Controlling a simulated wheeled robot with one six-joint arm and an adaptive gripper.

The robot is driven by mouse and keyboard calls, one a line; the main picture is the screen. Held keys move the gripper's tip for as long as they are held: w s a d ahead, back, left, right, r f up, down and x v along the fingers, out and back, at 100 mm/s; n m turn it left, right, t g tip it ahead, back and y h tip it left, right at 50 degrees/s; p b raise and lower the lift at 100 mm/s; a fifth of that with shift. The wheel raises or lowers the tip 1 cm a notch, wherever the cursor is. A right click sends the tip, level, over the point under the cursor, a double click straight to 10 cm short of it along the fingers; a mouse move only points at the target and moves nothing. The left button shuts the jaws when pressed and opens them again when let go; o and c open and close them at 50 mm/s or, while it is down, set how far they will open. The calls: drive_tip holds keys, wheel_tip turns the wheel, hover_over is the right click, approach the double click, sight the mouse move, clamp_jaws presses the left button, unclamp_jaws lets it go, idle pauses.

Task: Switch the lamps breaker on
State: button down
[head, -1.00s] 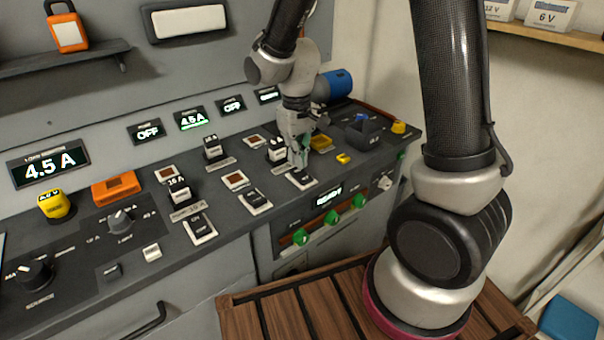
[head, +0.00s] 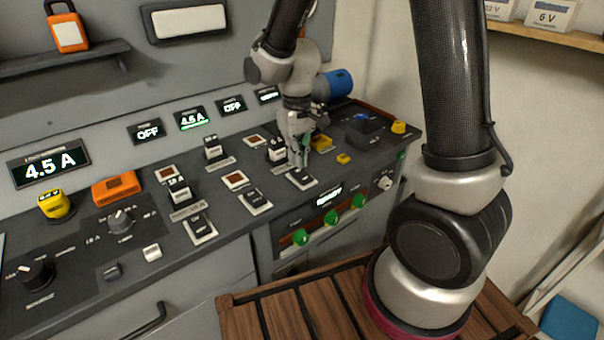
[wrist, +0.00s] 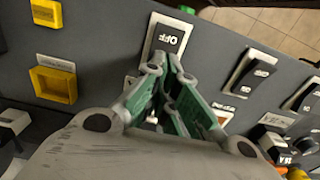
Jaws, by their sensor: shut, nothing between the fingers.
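Three black rocker breakers in white frames line the front of the grey console: a left one (head: 200,229), a middle one (head: 255,201) and a right one (head: 301,179). Their labels are too small to read, so I cannot tell which is the lamps breaker. My gripper (head: 301,163) is shut and empty, fingers pointing down at the right breaker. In the wrist view, my gripper (wrist: 168,85) has its green-padded fingertips at the near edge of that breaker (wrist: 168,39), which reads OFF. I cannot tell whether they touch. The middle breaker (wrist: 251,73) is to its right there.
Behind the breakers stand black plug-like blocks (head: 179,190) and red-topped square sockets (head: 235,180). A yellow block (head: 343,158) lies right of my gripper. Green knobs (head: 331,217) stick out of the front panel below.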

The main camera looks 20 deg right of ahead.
sight(305, 176)
drive_tip(key=shift+f, duration=1.2)
idle(0.6)
drive_tip(key=shift+r, duration=3.55)
drive_tip(key=s, duration=0.1)
drive_tip(key=s+d+g, duration=0.1)
drive_tip(key=shift+s+f, duration=0.25)
drive_tip(key=shift+s, duration=0.1)
drive_tip(key=s+d+r+m+t, duration=0.3)
drive_tip(key=s+d+r+t, duration=0.2)
drive_tip(key=s+d+r, duration=0.8)
drive_tip(key=s+r, duration=0.2)
drive_tip(key=s, duration=0.1)
drive_tip(key=shift+s+d+m, duration=0.15)
drive_tip(key=shift+d+m, duration=0.15)
drive_tip(key=shift+d, duration=0.1)
